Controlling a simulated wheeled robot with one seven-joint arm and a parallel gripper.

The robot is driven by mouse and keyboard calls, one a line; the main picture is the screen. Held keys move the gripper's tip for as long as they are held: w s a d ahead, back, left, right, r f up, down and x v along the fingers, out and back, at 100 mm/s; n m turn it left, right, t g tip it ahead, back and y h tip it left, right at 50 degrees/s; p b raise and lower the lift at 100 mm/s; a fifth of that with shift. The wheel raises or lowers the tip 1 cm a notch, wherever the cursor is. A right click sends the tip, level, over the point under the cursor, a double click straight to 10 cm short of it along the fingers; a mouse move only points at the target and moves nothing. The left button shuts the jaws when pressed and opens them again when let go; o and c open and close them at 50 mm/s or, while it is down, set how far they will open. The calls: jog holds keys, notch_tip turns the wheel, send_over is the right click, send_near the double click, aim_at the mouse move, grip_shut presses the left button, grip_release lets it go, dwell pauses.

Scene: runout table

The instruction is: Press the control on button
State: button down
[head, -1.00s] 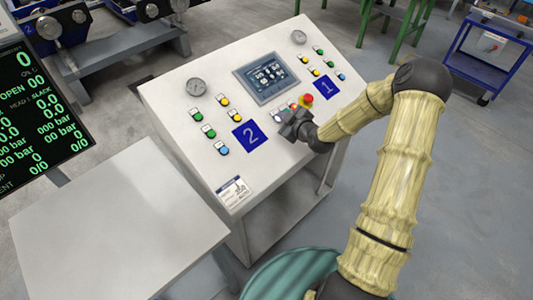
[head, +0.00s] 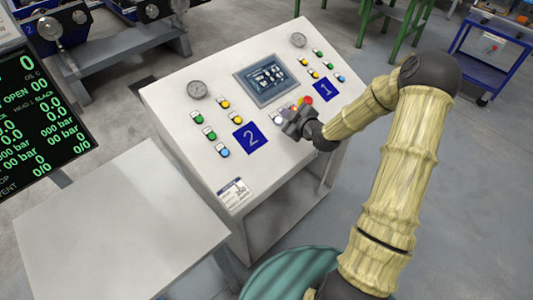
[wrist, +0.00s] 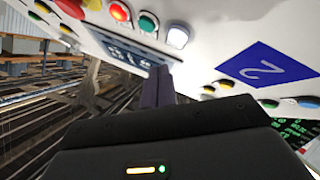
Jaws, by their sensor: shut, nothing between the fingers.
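The sloped control panel (head: 200,77) has a short row of buttons between the blue 1 and 2 signs. In the wrist view this row holds a red button (wrist: 120,12), a green button (wrist: 148,22) and a brightly lit white button (wrist: 178,37). The white button also shows in the head view (head: 277,119). Small labels sit beside them, and I cannot read which one says control on. My gripper (head: 291,122) is shut and empty, close over the lower part of this row. Its dark fingers (wrist: 160,88) point at the panel near the white button; contact cannot be told.
A red emergency stop (head: 306,100) sits at the row's right end. A touchscreen (head: 266,79), gauges and several coloured buttons surround the row. A bare grey table (head: 115,220) stands left of the console, with a dark display (head: 40,120) behind it.

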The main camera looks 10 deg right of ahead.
jog(key=r, duration=0.1)
jog(key=s+r+p, duration=0.1)
jog(key=d+r, duration=0.1)
jog(key=shift+s+r+p, duration=0.2)
jog(key=shift+r+p, duration=0.1)
jog(key=shift+r, duration=0.05)
dwell(0.8)
jog(key=s+r+m+g+h, duration=0.1)
jog(key=s+r+m+g, duration=0.1)
jog(key=s, duration=0.7)
jog(key=s+r+m+g+h, duration=0.2)
jog(key=s+m+g, duration=0.3)
jog(key=s, duration=0.4)
jog(key=s+a+r+m+g+h, duration=0.1)
jog(key=s+r+m+g+h, duration=0.1)
jog(key=s, duration=0.7)
jog(key=m+g, duration=0.1)
jog(key=m, duration=0.1)
jog(key=shift+s+m, duration=0.25)
jog(key=shift+m, duration=0.15)
